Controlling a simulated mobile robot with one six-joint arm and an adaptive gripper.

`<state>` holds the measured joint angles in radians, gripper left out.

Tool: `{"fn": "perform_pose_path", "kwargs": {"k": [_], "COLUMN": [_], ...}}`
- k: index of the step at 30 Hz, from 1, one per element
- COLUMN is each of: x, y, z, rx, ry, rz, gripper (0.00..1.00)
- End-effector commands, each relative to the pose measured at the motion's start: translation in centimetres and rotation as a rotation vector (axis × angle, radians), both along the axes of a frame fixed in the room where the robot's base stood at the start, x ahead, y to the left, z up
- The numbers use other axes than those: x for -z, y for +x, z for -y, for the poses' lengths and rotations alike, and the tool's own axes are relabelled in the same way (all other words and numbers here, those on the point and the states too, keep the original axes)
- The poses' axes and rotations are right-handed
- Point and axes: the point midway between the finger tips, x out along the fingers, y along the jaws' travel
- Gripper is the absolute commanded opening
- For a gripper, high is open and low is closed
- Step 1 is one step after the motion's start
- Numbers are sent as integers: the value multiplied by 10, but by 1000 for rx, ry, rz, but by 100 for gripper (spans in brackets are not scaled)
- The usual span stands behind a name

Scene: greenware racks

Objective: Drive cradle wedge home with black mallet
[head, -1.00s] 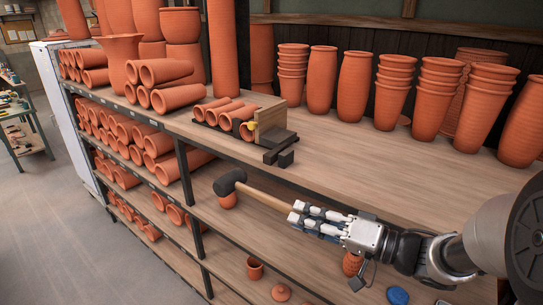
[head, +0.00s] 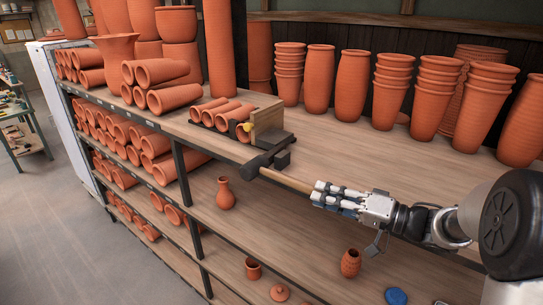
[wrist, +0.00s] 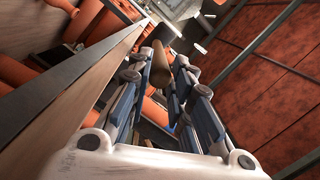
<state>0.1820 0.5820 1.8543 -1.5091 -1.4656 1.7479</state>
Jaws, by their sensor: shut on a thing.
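The black mallet has a dark head (head: 252,167) and a wooden handle (head: 287,181). My gripper (head: 322,195) is shut on the handle, which also shows between the fingers in the wrist view (wrist: 160,72). The cradle has an upright wooden end board (head: 268,121) and a dark base, and holds several clay tubes. The dark wedge (head: 282,159) sticks out at the cradle's near side, by the shelf's front edge. The mallet head is right beside the wedge in the picture and partly overlaps it; I cannot tell whether they touch.
Stacked clay tubes (head: 165,72) lie left of the cradle on the top shelf (head: 390,165). Tall pots and stacked cups (head: 390,90) stand along the back. Lower shelves hold a small vase (head: 225,194) and other pots. The top shelf's middle is clear.

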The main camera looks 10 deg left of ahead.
Motion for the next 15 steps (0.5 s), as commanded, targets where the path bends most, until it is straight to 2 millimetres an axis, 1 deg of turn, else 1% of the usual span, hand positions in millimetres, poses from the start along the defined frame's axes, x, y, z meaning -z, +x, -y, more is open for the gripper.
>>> {"fn": "perform_pose_path", "kwargs": {"k": [1, 3, 4, 5, 8, 15], "x": [-2, -2, -3, -2, -2, -1], "y": [-27, -70, -86, -94, -89, -89], "z": [-12, -30, -36, -39, -37, -37], "rx": [-3, -3, -2, 0, 4, 4], "ry": [1, 2, 2, 1, 0, 0], "rz": [-7, -8, -7, -5, -1, -1], "gripper": [0, 0, 0, 0, 0, 0]}}
